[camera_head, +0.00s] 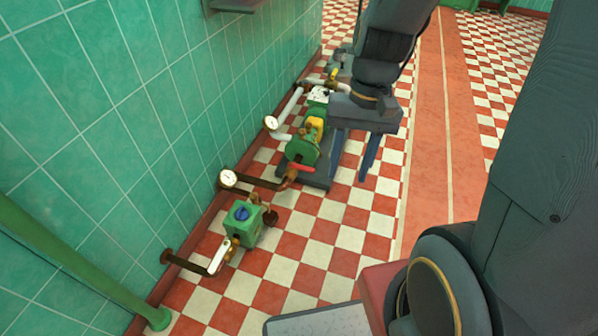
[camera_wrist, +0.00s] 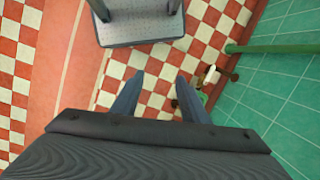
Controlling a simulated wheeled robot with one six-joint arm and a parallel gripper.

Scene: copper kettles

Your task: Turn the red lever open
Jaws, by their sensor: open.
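The red lever (camera_head: 301,169) sits on the brown pipe in front of the green pump (camera_head: 302,150), low beside the tiled wall. It points roughly sideways to the right in the head view. My gripper (camera_head: 351,172) is open and empty, with its two blue-grey fingers apart. In the head view it appears up and to the right of the lever, not touching it. In the wrist view the fingers (camera_wrist: 160,77) point over the checkered floor with nothing between them. I cannot make out the red lever in the wrist view.
A green box with a blue knob (camera_head: 242,214) and a white-handled lever (camera_head: 219,255) stand nearer along the wall. Two gauges (camera_head: 228,178) stick up by the pipes. A green pole (camera_head: 80,262) slants at left. The checkered floor (camera_head: 330,235) right of the pipes is clear.

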